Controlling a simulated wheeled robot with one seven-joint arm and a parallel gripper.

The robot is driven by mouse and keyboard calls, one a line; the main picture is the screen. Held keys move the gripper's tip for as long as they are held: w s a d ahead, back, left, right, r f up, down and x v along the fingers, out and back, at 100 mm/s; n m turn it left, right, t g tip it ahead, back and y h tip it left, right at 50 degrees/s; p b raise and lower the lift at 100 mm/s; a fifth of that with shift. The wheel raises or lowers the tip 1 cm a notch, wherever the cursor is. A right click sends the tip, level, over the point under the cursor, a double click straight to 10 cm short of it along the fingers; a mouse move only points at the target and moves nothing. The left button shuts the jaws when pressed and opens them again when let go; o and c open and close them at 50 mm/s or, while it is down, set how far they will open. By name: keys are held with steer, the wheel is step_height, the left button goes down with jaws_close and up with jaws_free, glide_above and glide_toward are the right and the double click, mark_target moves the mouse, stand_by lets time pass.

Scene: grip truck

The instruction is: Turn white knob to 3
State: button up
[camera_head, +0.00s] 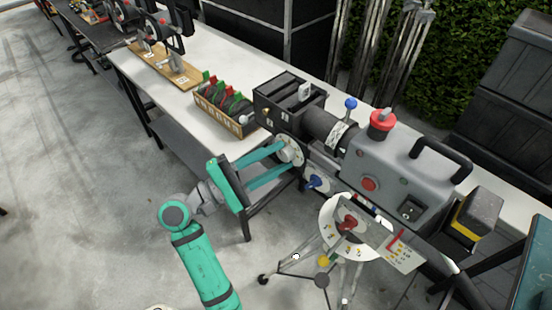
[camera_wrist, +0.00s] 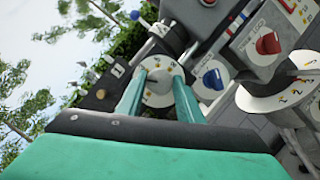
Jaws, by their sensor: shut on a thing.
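The white knob (camera_wrist: 158,84) sits at the centre of a round white dial (camera_wrist: 165,69) with small marks in the wrist view. In the head view the knob (camera_head: 287,154) is on the near side of the machine, with its dial (camera_head: 295,144) behind it. My gripper (camera_head: 282,155) reaches it from the left with two teal fingers. The fingers (camera_wrist: 158,86) are shut on the knob, one on each side. The dial's numbers are too small to read, so I cannot tell the knob's setting.
The grey machine (camera_head: 400,165) stands on the white table (camera_head: 215,62). A blue knob (camera_head: 315,182) is right of the dial, and a large numbered disc with a red knob (camera_head: 348,222) is further right. A wooden crate (camera_head: 222,118) is left. A tripod (camera_head: 318,268) stands below.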

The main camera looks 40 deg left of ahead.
steer(key=shift+w+a+m+g, duration=0.1)
steer(key=shift+m+g, duration=0.2)
steer(key=shift+m, duration=0.7)
steer(key=m+g, duration=0.1)
steer(key=m, duration=0.1)
steer(key=shift+r+m, duration=0.1)
steer(key=shift+m, duration=0.2)
steer(key=shift+m+g, duration=0.5)
steer(key=shift+m, duration=0.5)
steer(key=shift+s, duration=0.2)
steer(key=o, duration=1.1)
steer(key=shift+w, duration=0.1)
steer(key=shift+c, duration=0.2)
steer(key=v, duration=1.1)
